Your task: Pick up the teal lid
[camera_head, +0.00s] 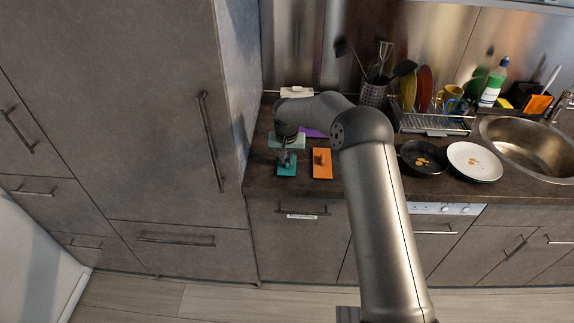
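The teal lid (287,168) lies on the dark countertop near its front edge, at the left end beside the tall cabinet. It looks like a flat plate with a raised grip on top. My gripper (286,155) points down from the end of my arm, directly over the teal lid's raised part. The fingers are small and dark here. I cannot tell whether they touch the lid or are open or shut.
An orange lid (322,170) lies just right of the teal one. A pale green piece (296,144) is behind it, with a purple piece (311,132) farther back. The tall cabinet (232,100) bounds the left. A pan (424,158) and plate (475,162) are right.

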